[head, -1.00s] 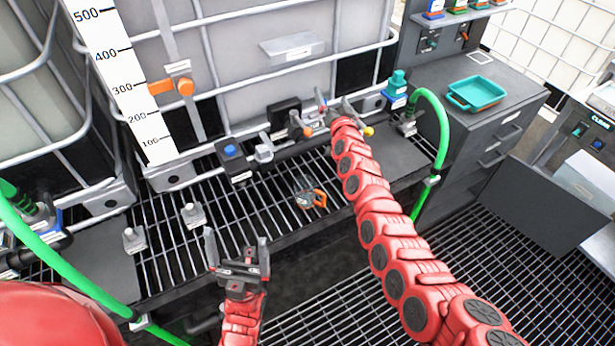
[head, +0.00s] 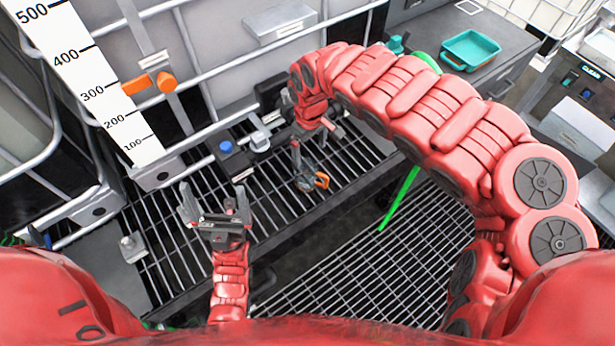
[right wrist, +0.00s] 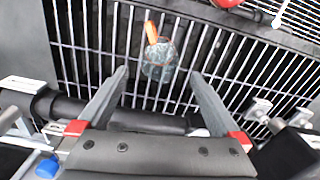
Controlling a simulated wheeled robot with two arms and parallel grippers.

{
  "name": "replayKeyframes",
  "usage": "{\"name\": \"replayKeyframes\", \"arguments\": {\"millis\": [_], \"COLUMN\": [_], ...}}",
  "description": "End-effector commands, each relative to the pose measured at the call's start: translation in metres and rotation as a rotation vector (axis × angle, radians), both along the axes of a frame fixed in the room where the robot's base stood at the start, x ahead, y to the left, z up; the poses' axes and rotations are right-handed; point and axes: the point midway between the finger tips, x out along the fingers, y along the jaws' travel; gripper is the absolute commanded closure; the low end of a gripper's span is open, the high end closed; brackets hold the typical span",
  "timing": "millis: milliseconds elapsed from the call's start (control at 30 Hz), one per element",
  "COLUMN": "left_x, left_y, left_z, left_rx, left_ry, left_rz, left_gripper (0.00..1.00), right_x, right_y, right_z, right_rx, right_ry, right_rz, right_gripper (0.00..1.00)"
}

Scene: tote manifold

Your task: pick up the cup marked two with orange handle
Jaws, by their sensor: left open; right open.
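The cup (head: 304,182) with an orange handle (head: 321,181) stands on the slatted rack, partly hidden by my right gripper in the head view. In the right wrist view the cup (right wrist: 158,64) looks clear or greyish, with its handle (right wrist: 150,32) pointing away from my gripper. No number on it is readable. My right gripper (head: 313,152) is open just above the cup; in the right wrist view its fingertips (right wrist: 158,74) are on either side of the cup, apart from it. My left gripper (head: 213,200) is open and empty over the rack's front, left of the cup.
A black pipe (right wrist: 150,121) with valves runs along the rack's back. A blue-knobbed block (head: 232,157) stands behind my left gripper. Tall totes in metal frames close off the back. A teal tray (head: 471,49) sits on the cabinet at right. The rack around the cup looks clear.

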Motion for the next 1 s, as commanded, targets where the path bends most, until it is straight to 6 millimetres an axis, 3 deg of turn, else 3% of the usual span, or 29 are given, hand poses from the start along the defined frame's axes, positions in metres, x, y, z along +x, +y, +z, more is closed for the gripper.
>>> {"name": "replayKeyframes", "arguments": {"millis": [300,667,1000], "left_x": [0.000,0.000,0.000], "left_y": [0.000,0.000,0.000], "left_z": [-0.025,-0.018,-0.010], "left_rx": [0.000,0.000,0.000], "left_ry": [-0.001,-0.001,-0.001], "left_rz": [0.000,0.000,0.000], "left_gripper": [0.00,0.00,0.00], "right_x": [-0.002,0.000,-0.001], "right_y": [0.003,0.003,0.004], "right_z": [-0.067,-0.088,-0.128], "right_rx": [0.004,0.006,0.008], "right_ry": [0.004,-0.004,-0.001], "right_rz": [0.000,0.001,0.001], "right_gripper": [0.00,0.00,0.00]}}
